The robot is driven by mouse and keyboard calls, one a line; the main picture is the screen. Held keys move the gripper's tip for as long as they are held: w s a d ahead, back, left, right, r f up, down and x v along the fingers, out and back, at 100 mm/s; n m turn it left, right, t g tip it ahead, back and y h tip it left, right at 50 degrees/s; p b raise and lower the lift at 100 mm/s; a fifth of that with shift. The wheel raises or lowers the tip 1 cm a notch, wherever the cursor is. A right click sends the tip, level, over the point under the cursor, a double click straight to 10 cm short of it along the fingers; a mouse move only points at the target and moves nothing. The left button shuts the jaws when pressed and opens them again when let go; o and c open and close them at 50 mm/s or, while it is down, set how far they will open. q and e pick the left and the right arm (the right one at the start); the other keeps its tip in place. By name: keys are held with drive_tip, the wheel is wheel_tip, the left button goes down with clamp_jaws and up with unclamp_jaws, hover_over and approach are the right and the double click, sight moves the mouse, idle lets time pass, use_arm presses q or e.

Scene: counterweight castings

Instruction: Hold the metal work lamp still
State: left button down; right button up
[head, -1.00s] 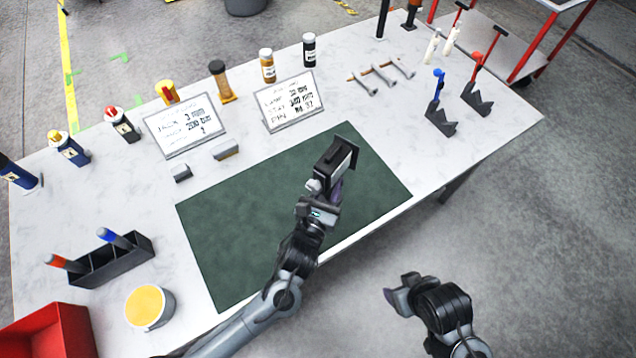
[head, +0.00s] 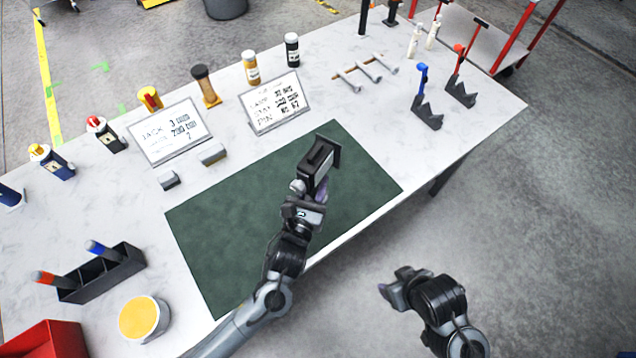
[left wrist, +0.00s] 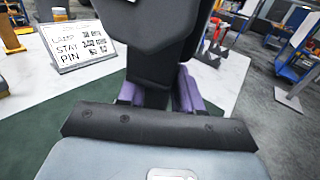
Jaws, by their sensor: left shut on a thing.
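The metal work lamp (head: 321,157) is a dark, boxy thing with a flat black plate at its far side. My left gripper (head: 308,199) is shut on it and holds it over the right part of the green mat (head: 230,245). In the left wrist view the lamp (left wrist: 155,50) fills the top middle, between purple fingertips (left wrist: 158,92); the pads' contact is partly hidden. Whether the lamp touches the mat I cannot tell. My right gripper (head: 392,290) is off the table's front edge, holding nothing that I can see; its jaw opening is unclear.
Two sign boards (head: 168,132) (head: 276,103) and small grey blocks (head: 213,154) stand behind the mat. A black holder (head: 102,272), a yellow-topped tub (head: 143,318) and a red bin (head: 48,342) are at the left. Dark notched stands (head: 427,112) are at the right.

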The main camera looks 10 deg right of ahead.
use_arm(q)
drive_tip(key=w+a+f+b, duration=0.4)
drive_tip(key=w+a+f, duration=0.1)
drive_tip(key=a+f, duration=0.2)
drive_tip(key=shift+a+f, duration=0.25)
drive_tip(key=shift+a, duration=0.65)
idle(1.2)
drive_tip(key=shift+w, duration=0.1)
drive_tip(key=shift+f, duration=0.15)
drive_tip(key=shift+f+b, duration=0.55)
drive_tip(key=shift+f, duration=0.1)
drive_tip(key=shift+f, duration=0.2)
idle(0.7)
drive_tip(key=shift+f, duration=0.35)
idle(2.0)
